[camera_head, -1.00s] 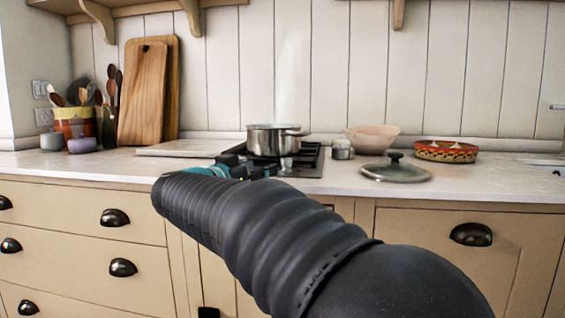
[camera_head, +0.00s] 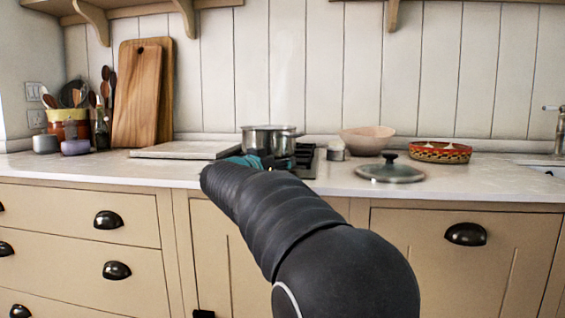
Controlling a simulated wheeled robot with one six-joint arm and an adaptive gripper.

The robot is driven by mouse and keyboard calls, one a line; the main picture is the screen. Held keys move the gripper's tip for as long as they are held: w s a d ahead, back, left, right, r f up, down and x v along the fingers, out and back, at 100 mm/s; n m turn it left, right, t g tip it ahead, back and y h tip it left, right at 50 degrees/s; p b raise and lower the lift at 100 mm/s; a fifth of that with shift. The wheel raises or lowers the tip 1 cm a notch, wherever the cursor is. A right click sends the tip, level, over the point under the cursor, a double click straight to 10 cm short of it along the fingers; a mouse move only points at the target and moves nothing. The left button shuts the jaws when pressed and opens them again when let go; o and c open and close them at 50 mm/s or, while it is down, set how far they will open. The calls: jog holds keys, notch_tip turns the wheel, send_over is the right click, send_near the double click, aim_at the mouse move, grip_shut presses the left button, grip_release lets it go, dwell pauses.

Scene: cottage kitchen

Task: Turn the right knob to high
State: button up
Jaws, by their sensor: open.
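The black cooktop (camera_head: 307,159) is set in the pale counter, with a steel pot (camera_head: 256,138) on it and faint steam above. My black arm reaches from the lower right toward the cooktop's front. My gripper (camera_head: 258,161), with teal and dark parts, is small in view at the cooktop's front edge, just below the pot. Its fingertips are mostly hidden behind my own arm. The right knob cannot be made out; the cooktop's front is largely covered by my arm and gripper. I cannot tell whether the gripper touches a knob.
A glass lid (camera_head: 385,174) lies on the counter to the right. A pink bowl (camera_head: 367,141), a small jar (camera_head: 336,152) and a patterned dish (camera_head: 440,152) stand behind it. A pale board (camera_head: 180,151) lies left of the cooktop. The front right counter is clear.

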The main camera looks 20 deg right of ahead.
grip_shut()
jog(key=shift+d+r+t+p, duration=0.1)
jog(key=shift+r+t+p, duration=0.05)
jog(key=shift+t+p, duration=0.15)
jog(key=shift+s+d+r+n+t+y+p, duration=0.1)
jog(key=shift+s+n+t+y+p, duration=0.05)
jog(key=shift+n+t+y+p, duration=0.5)
jog(key=shift+n+t+y, duration=1.55)
jog(key=shift+y, duration=0.3)
jog(key=shift+f, duration=0.2)
grip_release()
jog(key=shift+s+d, duration=0.1)
